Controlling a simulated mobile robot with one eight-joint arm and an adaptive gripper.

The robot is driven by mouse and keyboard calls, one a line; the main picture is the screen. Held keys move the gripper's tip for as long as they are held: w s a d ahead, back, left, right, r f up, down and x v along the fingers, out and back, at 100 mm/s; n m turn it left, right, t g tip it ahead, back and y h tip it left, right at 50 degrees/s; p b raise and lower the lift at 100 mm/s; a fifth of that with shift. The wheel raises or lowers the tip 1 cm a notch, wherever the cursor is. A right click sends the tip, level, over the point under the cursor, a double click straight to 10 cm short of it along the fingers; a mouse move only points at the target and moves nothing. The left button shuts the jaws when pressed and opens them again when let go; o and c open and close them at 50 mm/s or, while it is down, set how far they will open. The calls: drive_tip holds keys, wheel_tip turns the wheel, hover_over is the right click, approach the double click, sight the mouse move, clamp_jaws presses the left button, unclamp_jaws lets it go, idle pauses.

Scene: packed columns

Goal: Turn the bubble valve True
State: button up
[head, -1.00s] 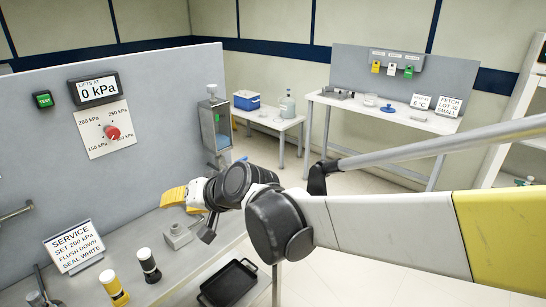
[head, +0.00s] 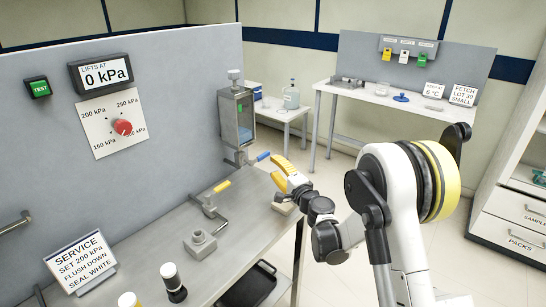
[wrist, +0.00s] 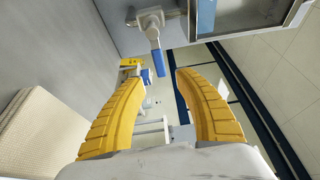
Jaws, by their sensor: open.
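A valve with a blue lever handle (head: 263,156) sits under the clear-fronted box (head: 237,115) at the end of the grey panel. The blue handle also shows in the wrist view (wrist: 158,62), hanging below its grey valve body (wrist: 150,20). A second lever, with a yellow handle (head: 222,186), stands on a bent pipe at the bench. No label in view says which is the bubble valve. My gripper (head: 277,171) is open and empty, to the right of and slightly below the blue handle. In the wrist view, the blue handle lies ahead between my yellow fingertips (wrist: 159,78), apart from both.
The grey panel (head: 180,70) stands behind the bench (head: 165,235), with a red dial (head: 123,127) and a 0 kPa display (head: 101,75). Open floor lies right of the bench.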

sight(265, 156)
drive_tip(key=b+x, duration=0.2)
drive_tip(key=x, duration=0.6)
drive_tip(key=shift+w+a, duration=0.25)
drive_tip(key=shift+w, duration=0.05)
clamp_jaws()
